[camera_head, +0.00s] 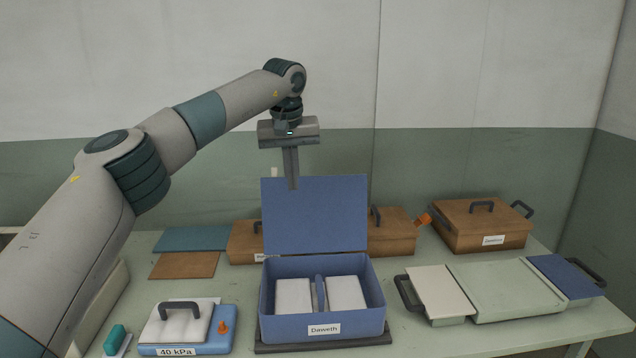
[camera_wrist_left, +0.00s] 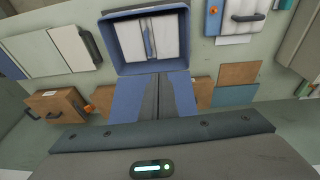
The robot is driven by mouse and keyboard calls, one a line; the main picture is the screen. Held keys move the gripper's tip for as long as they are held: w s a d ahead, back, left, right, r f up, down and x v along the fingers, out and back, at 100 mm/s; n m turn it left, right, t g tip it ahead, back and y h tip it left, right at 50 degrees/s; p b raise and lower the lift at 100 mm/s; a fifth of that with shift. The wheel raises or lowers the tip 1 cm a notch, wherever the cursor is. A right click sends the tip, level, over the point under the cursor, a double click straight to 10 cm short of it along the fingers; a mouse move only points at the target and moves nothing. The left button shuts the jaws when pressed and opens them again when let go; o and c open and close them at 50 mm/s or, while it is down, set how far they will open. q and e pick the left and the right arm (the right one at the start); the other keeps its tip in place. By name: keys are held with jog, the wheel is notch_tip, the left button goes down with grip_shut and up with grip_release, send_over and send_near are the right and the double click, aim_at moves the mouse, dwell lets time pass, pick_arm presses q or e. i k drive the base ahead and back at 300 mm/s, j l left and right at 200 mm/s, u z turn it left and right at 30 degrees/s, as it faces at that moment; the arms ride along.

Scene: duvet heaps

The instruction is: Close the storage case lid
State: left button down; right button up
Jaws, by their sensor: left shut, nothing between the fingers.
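The blue storage case (camera_head: 322,328) labelled "Daweth" stands on a dark mat, with two white blocks inside on either side of a blue divider. Its blue lid (camera_head: 316,220) is raised nearly upright at the back edge. In the left wrist view the lid (camera_wrist_left: 126,102) shows on both sides of the fingers (camera_wrist_left: 158,95), with the open case (camera_wrist_left: 114,42) beyond. My right gripper is not in view.
Brown cases (camera_head: 484,228) stand behind and to the right. A pale green case (camera_head: 505,292) lies at right. A blue "40 kPa" unit (camera_head: 226,318) is at left, with teal (camera_head: 192,239) and brown panels (camera_head: 184,265) behind it. The space above the open case is clear.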

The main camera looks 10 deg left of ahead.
aim_at(327, 213)
jog(key=i, duration=1.2)
